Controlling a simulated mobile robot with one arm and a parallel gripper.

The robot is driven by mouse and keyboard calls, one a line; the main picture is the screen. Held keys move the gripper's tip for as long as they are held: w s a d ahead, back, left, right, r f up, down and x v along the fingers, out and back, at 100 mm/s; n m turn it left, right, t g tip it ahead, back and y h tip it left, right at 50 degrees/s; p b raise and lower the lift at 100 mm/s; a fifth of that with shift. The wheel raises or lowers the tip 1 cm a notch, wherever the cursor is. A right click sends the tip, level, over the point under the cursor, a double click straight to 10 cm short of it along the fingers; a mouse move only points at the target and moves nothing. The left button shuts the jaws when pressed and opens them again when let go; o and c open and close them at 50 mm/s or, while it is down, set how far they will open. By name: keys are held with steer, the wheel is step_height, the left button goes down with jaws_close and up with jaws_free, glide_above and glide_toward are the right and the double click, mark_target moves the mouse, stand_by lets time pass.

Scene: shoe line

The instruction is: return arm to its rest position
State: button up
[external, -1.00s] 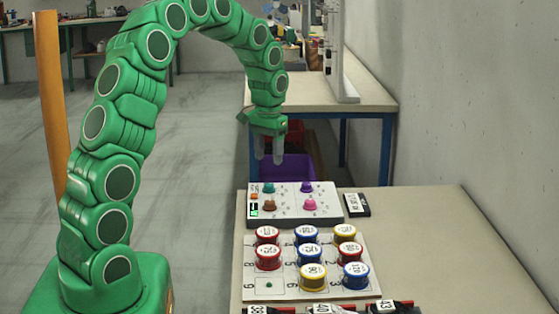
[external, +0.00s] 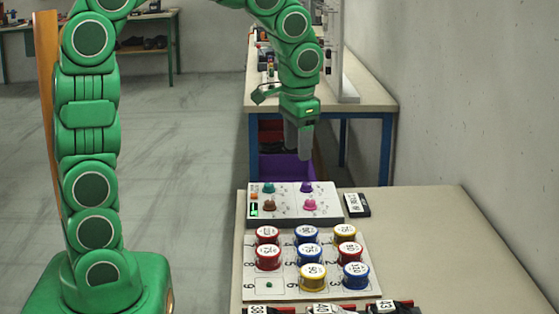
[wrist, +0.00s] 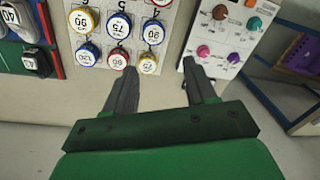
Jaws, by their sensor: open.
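My green arm (external: 89,115) rises from its base at the left of the external view and arches over to the right. My gripper (external: 298,152) hangs pointing down above the far end of the near table, over the white knob panel (external: 325,208). In the wrist view my gripper (wrist: 165,88) shows two grey fingers spread apart with nothing between them. The fingers are clear of the knob panel (wrist: 208,58) and of the numbered board (wrist: 172,12).
The numbered board (external: 255,268) holds several red, blue and yellow round tins. A small black-and-white label block (external: 357,205) lies beside the panel. Shoes (external: 395,307) line the near edge. A wall is at right; a second table (external: 370,97) and purple bin (external: 300,172) stand behind.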

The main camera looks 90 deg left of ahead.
steer(key=s+d+r+m+y, duration=0.1)
steer(key=s+d+r+m, duration=0.1)
steer(key=s+d, duration=0.35)
steer(key=s+d+r+m, duration=0.1)
steer(key=s+d+r, duration=0.1)
steer(key=d, duration=0.6)
steer(key=s+d+f+g+h, duration=0.1)
steer(key=s+d+f, duration=0.1)
steer(key=s+d, duration=0.3)
steer(key=s+d+f+m+h, duration=0.1)
steer(key=s+d+f, duration=0.1)
steer(key=s+d, duration=0.4)
steer(key=s, duration=0.4)
steer(key=shift+s+d+m+g, duration=0.3)
steer(key=shift+s+g, duration=0.1)
